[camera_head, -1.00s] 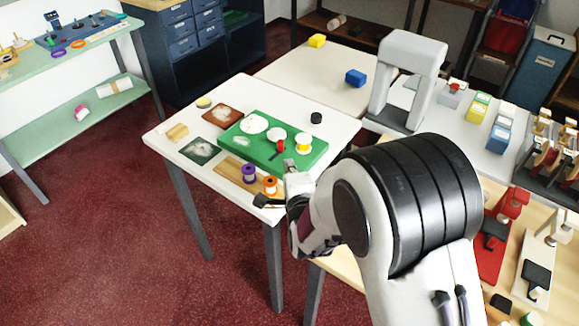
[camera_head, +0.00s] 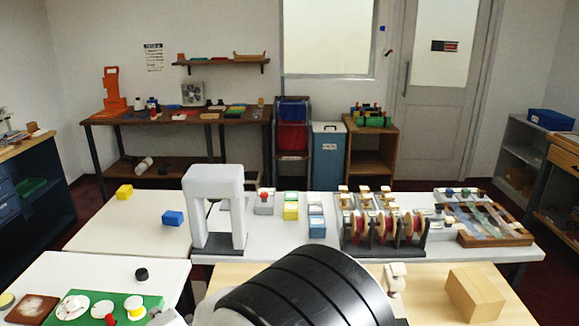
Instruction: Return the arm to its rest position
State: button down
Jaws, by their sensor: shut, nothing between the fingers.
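The large black ribbed joint of my arm (camera_head: 300,290) fills the bottom middle of the head view, with a pale part of the arm at its left. A small light grey piece (camera_head: 165,318) shows at the bottom edge beside the green board; I cannot tell which part of my arm it is. My gripper's fingers are not visible in this view.
The green board (camera_head: 76,294) with white discs lies on the near-left white table (camera_head: 100,268), beside a black puck (camera_head: 141,274). A grey arch (camera_head: 214,185) stands close beyond my arm. Red spools (camera_head: 383,226) and a cardboard box (camera_head: 474,294) are at the right.

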jog(key=s+d+r+n+h, duration=0.1)
jog(key=d+r, duration=0.3)
jog(key=d, duration=0.5)
jog(key=s+d+r+n+g+h, duration=0.1)
jog(key=d+r+n+h, duration=0.15)
jog(key=d, duration=0.65)
jog(key=s+d+r+n+h, duration=0.1)
jog(key=d+r, duration=0.3)
jog(key=d, duration=0.5)
jog(key=s+d+r+n+g+h, duration=0.1)
jog(key=s+d+n+g+h, duration=0.2)
jog(key=s+d, duration=1.7)
jog(key=shift+s+g+h, duration=0.3)
jog(key=shift+s+h, duration=0.15)
jog(key=shift+s, duration=0.45)
jog(key=shift+d, duration=0.1)
